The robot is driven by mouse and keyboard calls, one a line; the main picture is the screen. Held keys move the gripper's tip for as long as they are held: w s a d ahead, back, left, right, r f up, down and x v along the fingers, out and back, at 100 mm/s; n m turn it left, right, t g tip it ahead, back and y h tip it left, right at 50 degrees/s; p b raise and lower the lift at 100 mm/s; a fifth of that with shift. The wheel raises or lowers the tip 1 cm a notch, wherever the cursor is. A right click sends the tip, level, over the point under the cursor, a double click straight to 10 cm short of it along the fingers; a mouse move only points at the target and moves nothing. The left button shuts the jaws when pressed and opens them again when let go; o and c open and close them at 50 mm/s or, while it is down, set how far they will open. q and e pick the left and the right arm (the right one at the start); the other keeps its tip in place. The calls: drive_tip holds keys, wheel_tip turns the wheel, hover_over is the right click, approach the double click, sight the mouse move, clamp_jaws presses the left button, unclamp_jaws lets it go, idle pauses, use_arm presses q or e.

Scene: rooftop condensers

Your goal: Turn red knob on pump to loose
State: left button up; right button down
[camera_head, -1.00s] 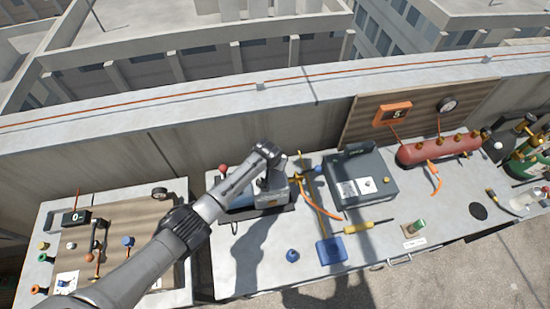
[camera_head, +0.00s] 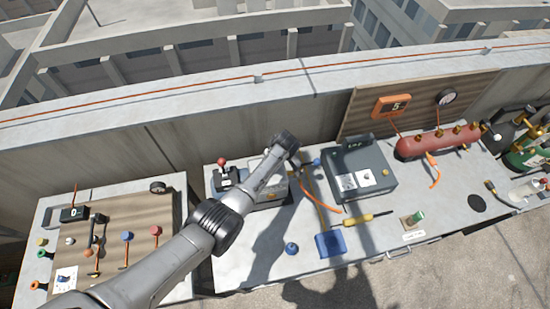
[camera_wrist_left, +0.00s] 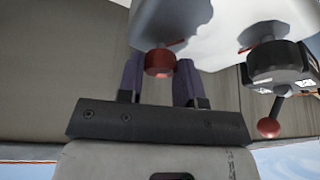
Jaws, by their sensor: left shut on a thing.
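The pump (camera_head: 272,188) stands on the middle bench, partly covered by my left arm in the head view. In the left wrist view its pale body (camera_wrist_left: 205,28) fills the top, upside down. A red knob (camera_wrist_left: 160,62) sits under that body. My left gripper (camera_wrist_left: 159,76) has one dark finger on each side of this knob and is shut on it. The knob's contact faces and any marking on it are hidden. In the head view the left fingers are hidden behind the wrist. My right gripper is not in view.
A black part (camera_wrist_left: 278,62) and a lever with a red ball (camera_wrist_left: 268,128) stand beside the gripper. A grey case (camera_head: 358,175), a yellow-handled screwdriver (camera_head: 368,218) and a blue item (camera_head: 330,244) lie to the right. A red cylinder (camera_head: 440,142) lies farther right.

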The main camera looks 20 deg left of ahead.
use_arm(q)
drive_tip(key=n+g+b, duration=0.1)
drive_tip(key=n+b, duration=0.1)
drive_tip(key=n, duration=0.1)
drive_tip(key=shift+w+f, duration=0.15)
drive_tip(key=shift+d+n+g+y+b, duration=0.1)
drive_tip(key=shift+n+g+y+b, duration=0.25)
drive_tip(key=shift+n+b, duration=0.65)
drive_tip(key=shift+n, duration=0.3)
drive_tip(key=o, duration=0.9)
drive_tip(key=shift+o, duration=0.2)
